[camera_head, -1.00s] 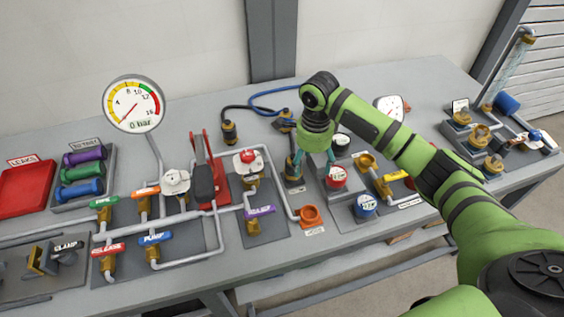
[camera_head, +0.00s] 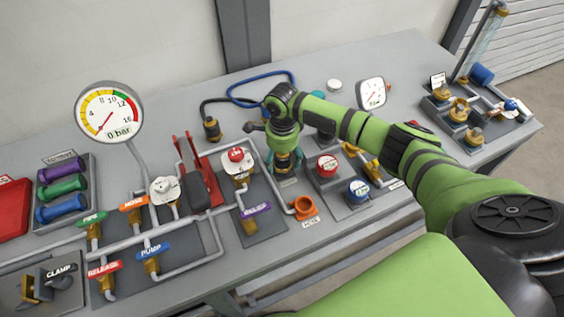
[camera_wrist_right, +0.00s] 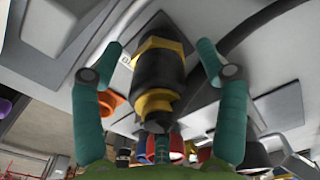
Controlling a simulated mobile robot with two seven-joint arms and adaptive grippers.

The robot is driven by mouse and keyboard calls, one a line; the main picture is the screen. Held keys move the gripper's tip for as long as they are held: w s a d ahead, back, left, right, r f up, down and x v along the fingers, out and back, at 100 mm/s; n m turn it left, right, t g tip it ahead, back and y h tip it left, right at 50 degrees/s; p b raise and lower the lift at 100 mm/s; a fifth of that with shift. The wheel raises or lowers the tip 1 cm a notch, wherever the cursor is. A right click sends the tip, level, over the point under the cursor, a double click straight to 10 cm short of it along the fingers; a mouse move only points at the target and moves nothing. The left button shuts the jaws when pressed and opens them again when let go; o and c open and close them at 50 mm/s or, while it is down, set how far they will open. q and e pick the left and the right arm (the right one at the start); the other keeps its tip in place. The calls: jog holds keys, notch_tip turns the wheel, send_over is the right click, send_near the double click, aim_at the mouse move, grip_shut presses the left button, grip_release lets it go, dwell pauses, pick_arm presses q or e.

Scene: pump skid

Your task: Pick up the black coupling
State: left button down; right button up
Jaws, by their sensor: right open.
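A black coupling with brass bands (camera_head: 284,160) stands upright on the bench, partly hidden by my right gripper (camera_head: 285,164) in the head view. In the right wrist view, the coupling (camera_wrist_right: 157,75) fills the middle, between the two teal fingers of my right gripper (camera_wrist_right: 159,50). The fingers are open, with a visible gap on each side of the coupling. A similar black and brass fitting (camera_head: 211,129) is at the end of a black hose, left of the gripper. My left gripper is not in view.
A blue hose (camera_head: 262,79) loops behind the gripper. Close by are a red-capped valve (camera_head: 236,160) on the left, an orange elbow (camera_head: 304,207) in front and a red round cap (camera_head: 327,166) on the right. A pressure gauge (camera_head: 108,112) stands at the left.

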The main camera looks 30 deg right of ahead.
jog(key=shift+s, duration=0.1)
jog(key=c, duration=1.4)
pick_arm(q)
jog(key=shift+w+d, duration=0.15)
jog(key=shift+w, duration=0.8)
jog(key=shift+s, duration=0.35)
